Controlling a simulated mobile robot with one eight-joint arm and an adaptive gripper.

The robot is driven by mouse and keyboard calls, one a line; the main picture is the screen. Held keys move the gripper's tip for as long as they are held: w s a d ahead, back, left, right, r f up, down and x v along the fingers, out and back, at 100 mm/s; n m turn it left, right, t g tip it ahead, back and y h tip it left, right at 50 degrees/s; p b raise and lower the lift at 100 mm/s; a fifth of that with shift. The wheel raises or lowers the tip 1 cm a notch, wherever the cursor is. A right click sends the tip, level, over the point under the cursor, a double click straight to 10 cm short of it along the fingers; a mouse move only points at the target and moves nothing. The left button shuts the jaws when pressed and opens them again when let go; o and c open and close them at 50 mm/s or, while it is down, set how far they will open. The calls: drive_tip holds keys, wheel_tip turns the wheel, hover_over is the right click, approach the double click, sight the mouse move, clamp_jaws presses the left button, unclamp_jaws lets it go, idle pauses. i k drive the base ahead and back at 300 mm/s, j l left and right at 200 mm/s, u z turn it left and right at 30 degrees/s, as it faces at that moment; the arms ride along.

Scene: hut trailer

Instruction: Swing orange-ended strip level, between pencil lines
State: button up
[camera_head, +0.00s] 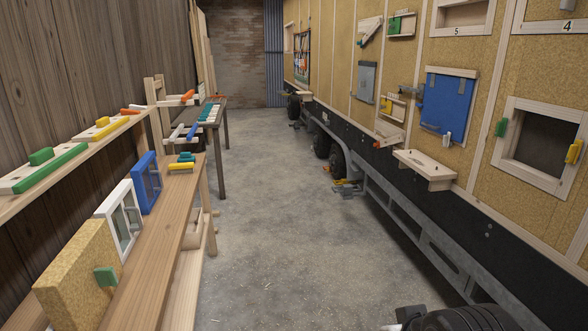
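A short pale wooden strip (391,140) with an orange-red end (376,145) is on the trailer wall at right of centre, below a small rack. It looks tilted, with the orange end at its lower left. Pencil lines are too small to make out. A dark rounded part of my arm end shows at the bottom right, with grey finger-like pieces, my gripper (400,320), at its left. The gripper is partly cut off by the frame edge and far from the strip. Whether it is open or shut is unclear.
A wooden ledge (425,165) juts from the trailer wall near the strip. A blue panel (447,105) hangs right of it. A bench (150,265) with upright panels lines the left side. The concrete floor (275,220) between is clear.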

sight(398, 138)
drive_tip(key=i+l+u, duration=0.2)
drive_tip(key=i, duration=2)
drive_tip(key=i+z, duration=0.15)
drive_tip(key=i, duration=0.4)
drive_tip(key=i+j+z, duration=0.1)
drive_tip(key=i, duration=0.5)
drive_tip(key=i+j+z, duration=0.15)
drive_tip(key=i, duration=0.4)
drive_tip(key=i+j+z, duration=0.15)
drive_tip(key=i, duration=0.4)
drive_tip(key=i+z, duration=0.2)
drive_tip(key=i, duration=0.55)
